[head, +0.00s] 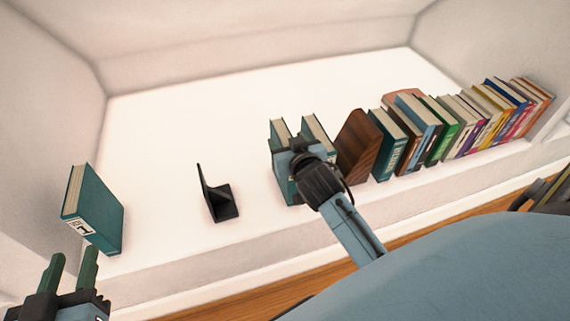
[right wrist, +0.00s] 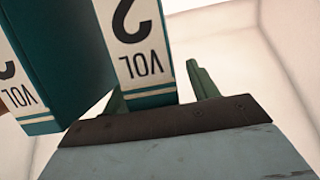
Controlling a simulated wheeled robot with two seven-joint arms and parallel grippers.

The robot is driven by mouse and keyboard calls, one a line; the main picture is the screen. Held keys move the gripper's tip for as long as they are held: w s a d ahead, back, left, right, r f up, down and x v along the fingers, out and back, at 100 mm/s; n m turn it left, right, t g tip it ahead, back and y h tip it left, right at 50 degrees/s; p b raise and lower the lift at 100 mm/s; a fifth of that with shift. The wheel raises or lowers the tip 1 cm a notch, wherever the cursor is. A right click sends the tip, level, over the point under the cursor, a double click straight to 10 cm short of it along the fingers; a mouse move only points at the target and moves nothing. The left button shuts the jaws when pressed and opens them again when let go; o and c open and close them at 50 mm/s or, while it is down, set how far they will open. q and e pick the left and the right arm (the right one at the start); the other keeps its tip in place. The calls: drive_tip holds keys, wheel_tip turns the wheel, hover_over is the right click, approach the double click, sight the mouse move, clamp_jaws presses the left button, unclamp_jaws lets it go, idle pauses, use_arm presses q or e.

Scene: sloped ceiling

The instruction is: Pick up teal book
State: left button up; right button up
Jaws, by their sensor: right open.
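A teal book (head: 98,212) with a white label stands alone at the left of the white shelf. More teal books (head: 284,188) stand near the middle, partly hidden behind my right gripper (head: 300,150). In the right wrist view a teal book (right wrist: 150,88) with a white "VOL 2" label lies between the two green fingers of my right gripper (right wrist: 160,95), which is open around it. A second teal book (right wrist: 58,60) is at its left. I cannot tell whether the fingers touch the book. My left gripper (head: 74,268) is open and empty, in front of the lone teal book.
A black bookend (head: 217,198) stands between the lone book and the middle books. A brown wooden bookend (head: 358,145) is just right of them, then a row of several mixed books (head: 465,125). The shelf (head: 165,150) is bare around the black bookend and behind.

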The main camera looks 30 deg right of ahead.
clamp_jaws()
idle(0.4)
idle(0.9)
drive_tip(key=shift+r, duration=0.15)
